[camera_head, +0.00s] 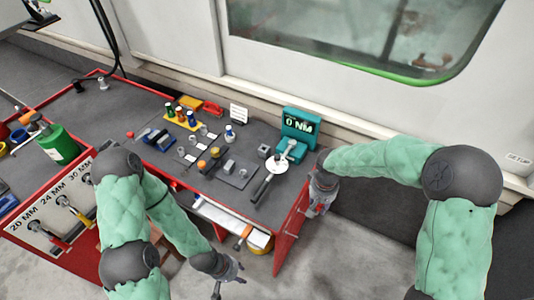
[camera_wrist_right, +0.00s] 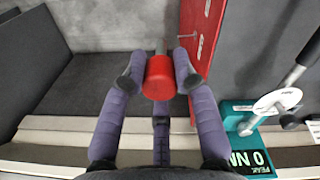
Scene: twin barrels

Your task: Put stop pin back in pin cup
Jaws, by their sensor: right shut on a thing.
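My right gripper (camera_head: 322,195) is beside the red right end of the bench. In the right wrist view its purple fingers (camera_wrist_right: 158,82) are closed around a red-capped pin (camera_wrist_right: 159,78), which appears to be the stop pin. A short grey shank (camera_wrist_right: 160,47) shows beyond the cap. I cannot make out for certain which object is the pin cup; a small grey block with a dark hole (camera_head: 264,150) stands near the torque tester. My left gripper (camera_head: 228,277) hangs over the floor, fingers apart and empty.
The red end panel (camera_wrist_right: 203,45) is close to the right gripper. A teal torque tester (camera_head: 298,122) and a wrench with a white disc (camera_head: 276,164) are near the bench's right end. Several small parts and a yellow rack (camera_head: 182,118) occupy the bench. Floor lies in front.

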